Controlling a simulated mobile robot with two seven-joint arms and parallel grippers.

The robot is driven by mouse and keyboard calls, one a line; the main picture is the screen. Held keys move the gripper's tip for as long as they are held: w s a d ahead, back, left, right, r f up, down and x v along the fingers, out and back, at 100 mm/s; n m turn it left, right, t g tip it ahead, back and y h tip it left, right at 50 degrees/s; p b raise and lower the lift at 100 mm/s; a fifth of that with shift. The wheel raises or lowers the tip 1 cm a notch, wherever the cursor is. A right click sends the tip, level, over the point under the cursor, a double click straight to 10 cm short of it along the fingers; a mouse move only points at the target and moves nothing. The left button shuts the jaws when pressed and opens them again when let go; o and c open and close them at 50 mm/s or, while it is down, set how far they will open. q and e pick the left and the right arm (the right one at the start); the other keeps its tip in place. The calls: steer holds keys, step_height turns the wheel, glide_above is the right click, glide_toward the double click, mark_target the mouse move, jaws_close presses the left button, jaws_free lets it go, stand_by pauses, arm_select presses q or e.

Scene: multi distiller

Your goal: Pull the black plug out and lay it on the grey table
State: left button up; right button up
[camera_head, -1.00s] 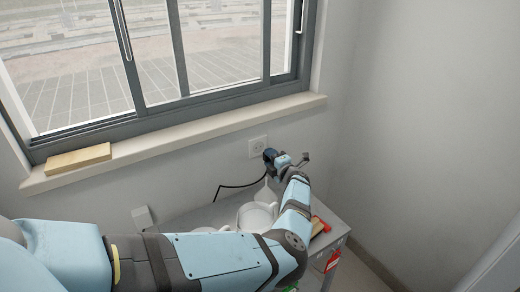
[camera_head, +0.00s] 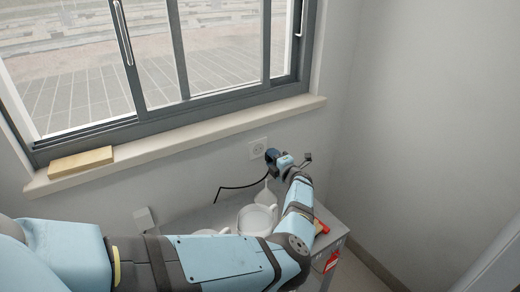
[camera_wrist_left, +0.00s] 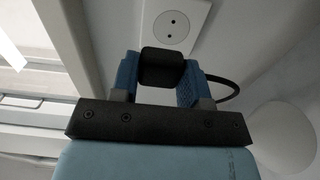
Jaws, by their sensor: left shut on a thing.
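The black plug (camera_wrist_left: 161,67) is between the two fingers of my left gripper (camera_wrist_left: 160,80) in the left wrist view. The gripper is shut on it. Its black cable (camera_wrist_left: 229,88) curves off to the right there, and shows in the head view (camera_head: 238,187) running left and down. The white wall socket (camera_wrist_left: 172,27) shows two bare holes just beyond the plug, so the plug seems apart from it. In the head view my left gripper (camera_head: 272,156) is just right of the socket (camera_head: 258,148). The grey table (camera_head: 331,241) is below, partly hidden by my left arm. My right gripper is out of view.
White round vessels (camera_head: 257,219) and a white funnel-shaped piece (camera_head: 265,194) stand on the table below the gripper. A red-handled item (camera_head: 321,226) lies near its right side. The window sill (camera_head: 200,138) with a wooden block (camera_head: 80,162) runs along the wall above.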

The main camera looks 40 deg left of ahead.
arm_select(q)
steer(key=s+d+r+p, duration=0.1)
steer(key=d+r+p, duration=0.2)
steer(key=r+p, duration=0.2)
steer(key=shift+s+d, duration=0.15)
steer(key=shift+d, duration=0.1)
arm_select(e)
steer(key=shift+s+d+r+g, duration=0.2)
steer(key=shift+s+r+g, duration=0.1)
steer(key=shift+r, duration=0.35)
arm_select(q)
steer(key=shift+r, duration=0.1)
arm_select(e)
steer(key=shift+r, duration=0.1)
arm_select(q)
steer(key=h+p, duration=0.1)
steer(key=p, duration=0.2)
steer(key=r+g+h+p, duration=0.1)
steer(key=p, duration=0.2)
steer(key=shift+h, duration=0.4)
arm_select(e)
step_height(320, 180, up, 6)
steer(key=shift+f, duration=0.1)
arm_select(q)
steer(key=shift+a+f, duration=0.1)
